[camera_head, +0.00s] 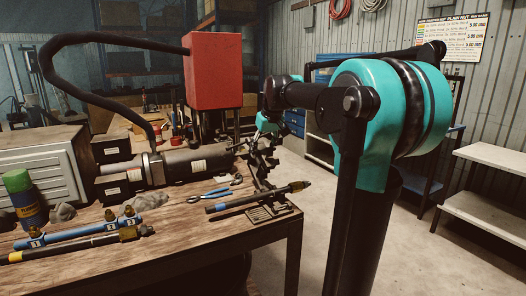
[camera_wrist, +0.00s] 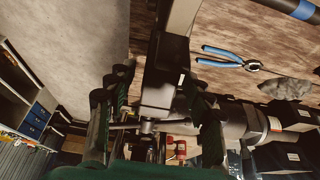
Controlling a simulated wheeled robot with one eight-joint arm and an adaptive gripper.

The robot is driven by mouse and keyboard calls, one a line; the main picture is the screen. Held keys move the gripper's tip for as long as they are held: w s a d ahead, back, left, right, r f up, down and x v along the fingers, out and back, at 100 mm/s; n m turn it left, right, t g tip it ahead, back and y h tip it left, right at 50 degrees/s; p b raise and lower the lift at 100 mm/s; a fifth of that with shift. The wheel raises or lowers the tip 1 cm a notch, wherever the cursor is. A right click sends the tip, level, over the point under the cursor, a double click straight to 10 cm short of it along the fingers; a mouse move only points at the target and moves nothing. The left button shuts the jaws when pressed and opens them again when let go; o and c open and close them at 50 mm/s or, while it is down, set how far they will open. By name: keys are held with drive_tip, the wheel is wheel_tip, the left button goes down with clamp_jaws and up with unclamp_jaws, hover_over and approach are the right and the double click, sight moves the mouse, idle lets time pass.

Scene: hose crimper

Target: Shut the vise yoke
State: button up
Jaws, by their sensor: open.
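The crimper's vise (camera_head: 262,172) stands at the right end of the grey cylinder (camera_head: 190,165), near the table's right edge. It is dark and partly hidden by my gripper. I cannot clearly tell how far its yoke stands open. My gripper (camera_head: 266,142) is over this end of the crimper. In the wrist view, my open gripper (camera_wrist: 152,105) has one finger on each side of a dark metal part of the vise (camera_wrist: 160,88). A thin bar crosses below that part between the fingers. I cannot tell whether the fingers touch the vise.
A red tank (camera_head: 213,70) stands behind the cylinder, with a black hose (camera_head: 75,45) arching left. Blue-handled pliers (camera_head: 210,194), a hose piece (camera_head: 258,197) and a blue hose (camera_head: 75,231) lie on the wooden table (camera_head: 190,245). Open floor lies right of the table.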

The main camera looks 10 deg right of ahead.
sight(273, 157)
drive_tip(key=shift+f, duration=0.1)
clamp_jaws()
idle(0.3)
drive_tip(key=shift+s+d+t, duration=0.3)
drive_tip(key=shift+s+t, duration=0.3)
drive_tip(key=shift+s, duration=0.25)
drive_tip(key=s+t, duration=0.1)
drive_tip(key=s+d+t+y, duration=0.1)
drive_tip(key=s, duration=0.1)
drive_tip(key=s+f+t, duration=0.1)
drive_tip(key=s, duration=0.1)
drive_tip(key=shift+s+d+f+t+y, duration=0.1)
drive_tip(key=shift+d+t+y, duration=0.2)
drive_tip(key=shift+d, duration=0.05)
drive_tip(key=s+d+f+t+y, duration=0.2)
drive_tip(key=s+f+t, duration=0.3)
drive_tip(key=s+t, duration=0.1)
drive_tip(key=shift+s+f, duration=0.25)
drive_tip(key=shift+s, duration=0.35)
drive_tip(key=shift+d+f, duration=0.1)
unclamp_jaws()
